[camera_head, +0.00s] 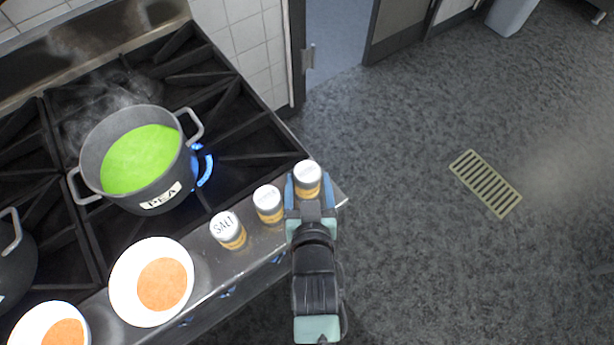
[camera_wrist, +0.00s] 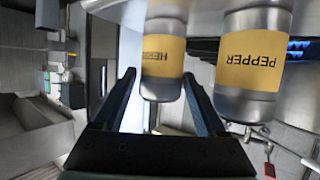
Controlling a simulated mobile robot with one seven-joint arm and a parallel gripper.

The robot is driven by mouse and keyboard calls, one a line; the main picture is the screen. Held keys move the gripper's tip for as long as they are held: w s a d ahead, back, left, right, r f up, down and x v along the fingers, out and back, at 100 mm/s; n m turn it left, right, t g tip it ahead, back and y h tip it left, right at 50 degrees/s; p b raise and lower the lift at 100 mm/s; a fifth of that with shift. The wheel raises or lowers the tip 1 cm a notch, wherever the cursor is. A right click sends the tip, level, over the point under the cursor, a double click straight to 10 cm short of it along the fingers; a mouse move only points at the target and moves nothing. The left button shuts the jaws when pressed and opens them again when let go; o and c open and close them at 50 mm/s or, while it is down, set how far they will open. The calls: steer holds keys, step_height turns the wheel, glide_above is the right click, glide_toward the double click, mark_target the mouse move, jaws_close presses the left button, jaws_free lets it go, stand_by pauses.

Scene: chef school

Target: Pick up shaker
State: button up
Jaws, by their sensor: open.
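Three shakers with pale lids and orange-yellow labels stand in a row on the stove's front ledge. The rightmost shaker (camera_head: 307,174) is between the blue fingers of my gripper (camera_head: 308,188). In the wrist view, which is upside down, this shaker (camera_wrist: 163,52) has a partly readable label that seems to start with "HE". My gripper (camera_wrist: 163,90) is open there, with one finger on each side and no clear grip on it. The pepper shaker (camera_wrist: 256,50) stands beside it and shows in the head view (camera_head: 268,204). The salt shaker (camera_head: 229,231) is farther left.
A steaming pot of green soup labelled PEA (camera_head: 140,190) sits over a blue flame on the stove. White bowls with orange contents, one near the ledge (camera_head: 124,290), stand at lower left. Part of a dark pot shows at the left edge. Open floor (camera_head: 420,240) lies to the right.

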steer(key=shift+p+x, duration=0.55)
steer(key=shift+x, duration=2.15)
steer(key=shift+a, duration=0.15)
steer(key=shift+c, duration=0.3)
jaws_close()
step_height(320, 180, up, 15)
steer(key=p, duration=0.4)
steer(key=shift+s, duration=0.1)
